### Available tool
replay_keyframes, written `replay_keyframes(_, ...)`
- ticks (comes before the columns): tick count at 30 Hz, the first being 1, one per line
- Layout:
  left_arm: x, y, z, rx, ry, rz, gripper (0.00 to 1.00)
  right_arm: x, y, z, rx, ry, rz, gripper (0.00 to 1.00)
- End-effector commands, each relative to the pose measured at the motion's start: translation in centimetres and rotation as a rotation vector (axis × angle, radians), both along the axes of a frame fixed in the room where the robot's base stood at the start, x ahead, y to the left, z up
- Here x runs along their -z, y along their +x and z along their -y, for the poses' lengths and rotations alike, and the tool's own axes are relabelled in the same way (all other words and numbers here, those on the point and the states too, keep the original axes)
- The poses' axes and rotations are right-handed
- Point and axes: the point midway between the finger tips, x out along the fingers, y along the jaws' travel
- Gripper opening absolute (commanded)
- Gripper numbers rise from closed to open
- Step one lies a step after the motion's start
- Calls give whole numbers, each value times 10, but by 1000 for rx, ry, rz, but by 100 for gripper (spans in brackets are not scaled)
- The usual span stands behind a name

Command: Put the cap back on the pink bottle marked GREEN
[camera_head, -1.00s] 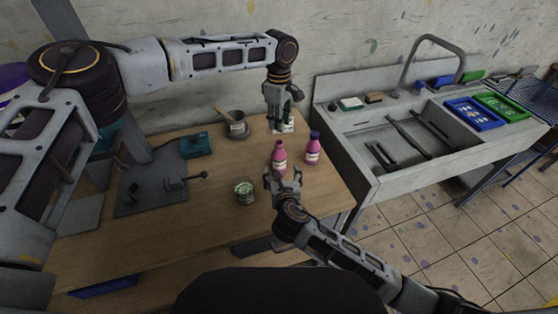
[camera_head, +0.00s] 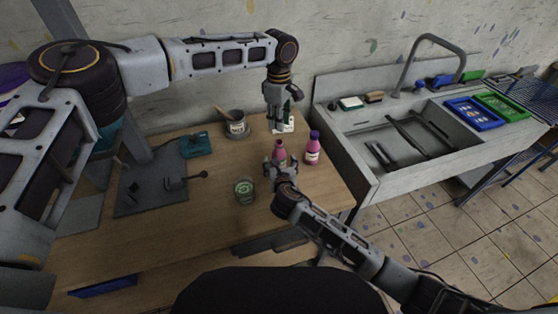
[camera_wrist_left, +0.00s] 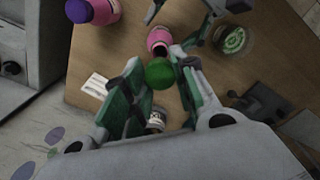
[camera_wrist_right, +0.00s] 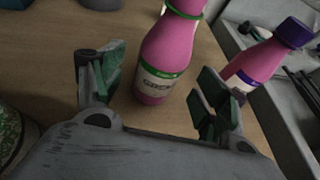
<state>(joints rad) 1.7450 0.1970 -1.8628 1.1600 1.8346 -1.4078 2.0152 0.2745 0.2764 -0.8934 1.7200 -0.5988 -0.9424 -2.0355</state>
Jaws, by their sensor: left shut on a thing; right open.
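The open pink bottle (camera_head: 279,150) stands upright on the table; its label and green neck ring show in the right wrist view (camera_wrist_right: 166,60). The label's text is too small to read surely. My right gripper (camera_head: 280,168) is open, its fingers on either side of the bottle's lower body with gaps visible. My left gripper (camera_head: 280,116) is shut on a green cap (camera_wrist_left: 159,73), held above the table behind the bottle. A second pink bottle with a purple cap (camera_head: 313,147) stands just to the right.
A glass jar with green contents (camera_head: 244,190) stands left of my right gripper. A grey pot (camera_head: 236,125) with a stick stands further back. A white card (camera_head: 284,128) lies beneath my left gripper. A sink (camera_head: 345,130) adjoins the table on the right.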

Motion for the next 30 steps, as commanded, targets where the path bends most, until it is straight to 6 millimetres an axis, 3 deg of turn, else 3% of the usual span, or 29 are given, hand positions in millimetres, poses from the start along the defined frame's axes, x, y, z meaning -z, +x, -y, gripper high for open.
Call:
replay_keyframes(12, 0, 0, 0, 0, 0, 0, 21, 12, 31, -3, 0, 0, 0, 73)
replay_keyframes(27, 0, 0, 0, 0, 0, 0, 21, 15, 37, -4, -1, 0, 0, 73)
replay_keyframes(30, 0, 0, 0, 0, 0, 0, 21, 15, 36, -4, -1, 1, 0, 60)
